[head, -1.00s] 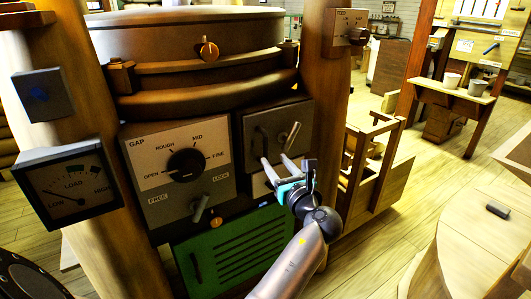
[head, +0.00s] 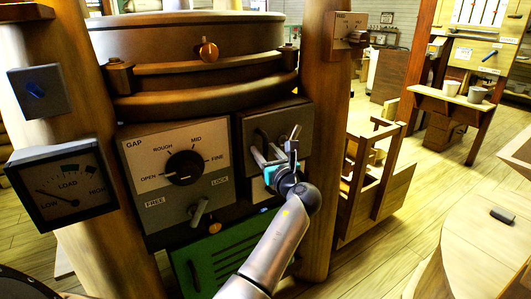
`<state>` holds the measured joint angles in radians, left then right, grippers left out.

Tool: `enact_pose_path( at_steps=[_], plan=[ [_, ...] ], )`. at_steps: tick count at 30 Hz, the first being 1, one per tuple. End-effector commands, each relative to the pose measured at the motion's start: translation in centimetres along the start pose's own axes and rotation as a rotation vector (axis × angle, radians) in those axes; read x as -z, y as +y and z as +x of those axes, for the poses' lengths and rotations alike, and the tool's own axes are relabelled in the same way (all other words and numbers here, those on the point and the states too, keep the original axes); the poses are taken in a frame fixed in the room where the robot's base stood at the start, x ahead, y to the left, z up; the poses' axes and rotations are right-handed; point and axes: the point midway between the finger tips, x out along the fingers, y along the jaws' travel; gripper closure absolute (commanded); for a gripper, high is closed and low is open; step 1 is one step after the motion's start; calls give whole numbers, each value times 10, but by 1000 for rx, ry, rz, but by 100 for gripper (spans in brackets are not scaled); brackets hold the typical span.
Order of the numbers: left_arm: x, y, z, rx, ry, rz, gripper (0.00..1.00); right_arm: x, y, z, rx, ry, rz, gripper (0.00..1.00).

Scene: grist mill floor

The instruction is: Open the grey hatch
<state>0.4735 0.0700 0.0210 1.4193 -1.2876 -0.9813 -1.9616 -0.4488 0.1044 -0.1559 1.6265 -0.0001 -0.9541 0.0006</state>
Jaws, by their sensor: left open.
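The grey hatch (head: 262,122) is a dark grey square panel on the mill housing, right of the gap dial panel. It looks closed. A dark bar handle shows on its left part and a light lever (head: 295,133) on its right part. My left gripper (head: 265,151) is open in front of the hatch, its fingertips at the lower end of the bar handle. I cannot tell whether they touch it. The gripper and wrist hide the lower right of the hatch. My right gripper is not in view.
Left of the hatch is the gap panel (head: 140,150) with a dial and a lock lever (head: 199,211). Below is a slatted green panel (head: 233,250). A wooden post (head: 324,110) stands close on the right, with a wooden frame (head: 372,185) beyond it.

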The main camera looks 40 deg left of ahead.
Motion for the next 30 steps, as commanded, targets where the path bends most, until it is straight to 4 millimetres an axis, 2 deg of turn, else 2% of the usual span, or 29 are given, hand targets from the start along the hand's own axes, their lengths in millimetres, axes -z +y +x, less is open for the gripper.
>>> enact_pose_path(
  at_steps=[4, 17, 30],
  plan=[
    [0, 0, 0, 0, 0, 0, 53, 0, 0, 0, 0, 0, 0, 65],
    [0, 0, 0, 0, 0, 0, 100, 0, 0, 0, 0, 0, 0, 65],
    [0, 0, 0, 0, 1, 0, 100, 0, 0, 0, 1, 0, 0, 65]
  ],
)
